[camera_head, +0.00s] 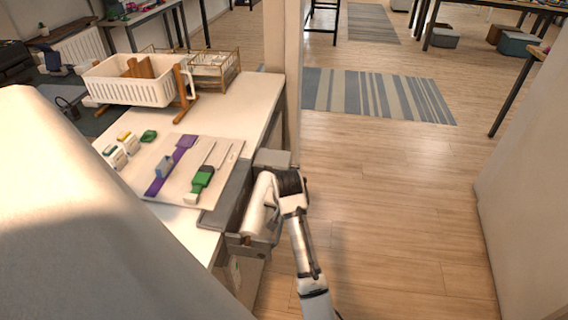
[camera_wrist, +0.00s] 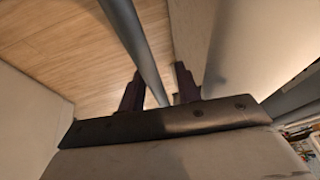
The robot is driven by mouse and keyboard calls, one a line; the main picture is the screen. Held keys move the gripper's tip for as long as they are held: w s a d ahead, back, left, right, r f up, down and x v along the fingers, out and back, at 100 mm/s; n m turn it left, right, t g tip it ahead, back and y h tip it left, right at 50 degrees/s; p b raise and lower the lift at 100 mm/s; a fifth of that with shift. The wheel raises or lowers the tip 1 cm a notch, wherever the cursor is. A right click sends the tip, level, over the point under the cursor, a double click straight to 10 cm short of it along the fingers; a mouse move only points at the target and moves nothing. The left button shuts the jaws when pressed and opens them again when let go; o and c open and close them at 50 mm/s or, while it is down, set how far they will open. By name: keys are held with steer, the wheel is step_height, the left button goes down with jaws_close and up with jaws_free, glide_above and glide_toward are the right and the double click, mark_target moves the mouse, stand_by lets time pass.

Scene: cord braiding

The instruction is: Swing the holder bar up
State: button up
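In the wrist view a slim grey bar (camera_wrist: 138,42) runs down between my two dark fingers. I take it to be the holder bar. My gripper (camera_wrist: 159,72) has its fingers apart, with a gap visible between the bar and the right finger. In the head view my wrist hides the fingertips and part of the holder.
The white table (camera_head: 250,105) carries a board (camera_head: 228,152) with coloured cords, a white basket (camera_head: 130,90) and a wire rack (camera_head: 213,68). A post (camera_head: 290,80) rises behind the holder. Open wooden floor (camera_head: 390,200) lies right of my arm, bounded by a pale panel (camera_head: 525,190).

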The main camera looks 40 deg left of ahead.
steer(key=p+v, duration=0.3)
steer(key=v, duration=1)
steer(key=shift+r, duration=0.25)
steer(key=shift+s, duration=0.1)
